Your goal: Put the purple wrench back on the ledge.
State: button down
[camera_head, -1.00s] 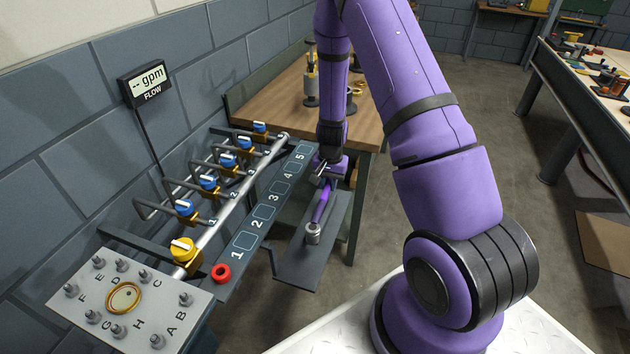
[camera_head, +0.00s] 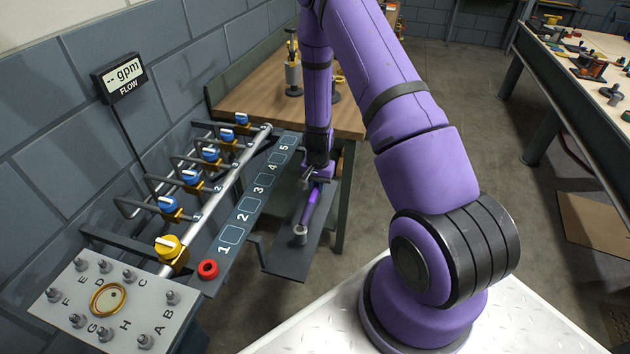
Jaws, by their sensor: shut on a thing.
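The purple wrench (camera_head: 310,208) is over the dark grey ledge (camera_head: 290,263), its long side running along the ledge, with a grey metal head (camera_head: 300,234) at the near end. My gripper (camera_head: 314,182) is shut on the wrench's far end, low over the far part of the ledge. Whether the wrench touches the ledge or is slightly above it, I cannot tell. My fingers and forearm hide the far end of the wrench.
Left of the ledge is a numbered strip (camera_head: 238,217) with a red ring (camera_head: 208,268) on it. Blue-handled valves (camera_head: 190,177) and a yellow valve (camera_head: 168,246) line a pipe. A plate with bolts (camera_head: 135,303) is at the near left. A wooden bench (camera_head: 262,97) stands behind.

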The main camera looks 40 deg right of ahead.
jog(key=shift+w+a+f, duration=0.1)
jog(key=shift+a+f, duration=0.05)
jog(key=shift+f, duration=0.15)
jog(key=c, duration=0.9)
grip_release()
jog(key=r, duration=1.1)
jog(key=shift+w, duration=0.25)
